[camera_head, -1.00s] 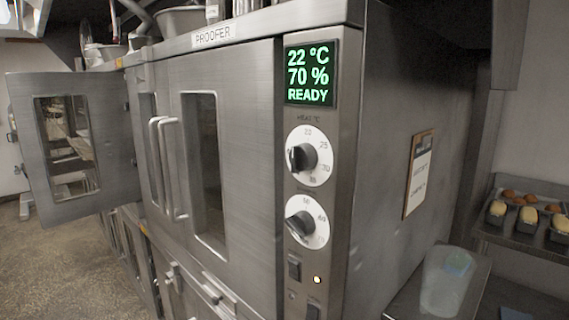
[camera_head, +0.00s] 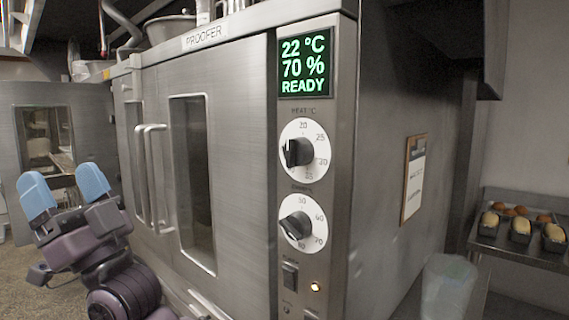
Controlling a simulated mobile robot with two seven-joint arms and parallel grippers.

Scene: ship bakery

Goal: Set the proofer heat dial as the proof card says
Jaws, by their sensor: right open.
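The proofer heat dial (camera_head: 303,152) is the upper white dial on the steel front panel, with a black knob and marks including 20, 25 and 30. Its knob's grip bar stands at the left side of the dial; the exact setting is hard to read. The display (camera_head: 305,62) above reads 22 °C, 70 %, READY. A card on a brown board (camera_head: 414,180) hangs on the proofer's right side; its writing is too small and slanted to read. My right gripper (camera_head: 63,180), with blue fingertips, is open and empty at the lower left, well away from the dial. My left gripper is not in view.
A second dial (camera_head: 302,222) sits below, with a switch (camera_head: 290,274) and lit lamp (camera_head: 316,287). Door handles (camera_head: 150,180) stick out left of the panel. An open door (camera_head: 20,150) stands far left. A clear container (camera_head: 447,288) and bread trays (camera_head: 520,238) are at right.

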